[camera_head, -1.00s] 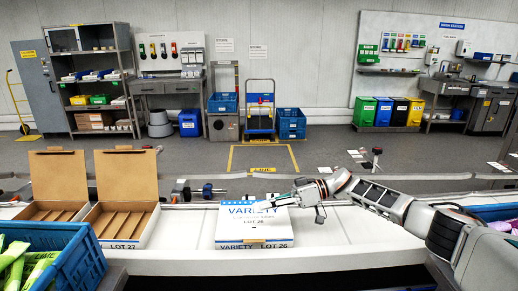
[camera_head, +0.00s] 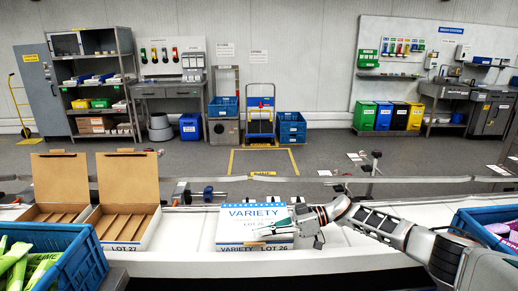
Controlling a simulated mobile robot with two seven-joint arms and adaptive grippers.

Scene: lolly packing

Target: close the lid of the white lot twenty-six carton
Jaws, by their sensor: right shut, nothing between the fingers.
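The white lot 26 carton (camera_head: 231,247) stands on the white belt near the middle of the head view. Its front reads "VARIETY LOT 26". Its lid (camera_head: 240,220) lies down over the top, with "VARIETY" in blue letters and a blue starred band along the back edge. My right gripper (camera_head: 273,230) comes in from the right and is shut and empty. Its fingertips are over the right front part of the lid, at or just above its surface; I cannot tell if they touch. My left gripper is not in view.
Two cartons with raised brown lids stand to the left, one the lot 27 carton (camera_head: 125,246). A blue crate (camera_head: 70,265) with green packets is at the lower left. Another blue crate (camera_head: 490,225) is at the right edge. Bare belt (camera_head: 185,240) shows between the cartons.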

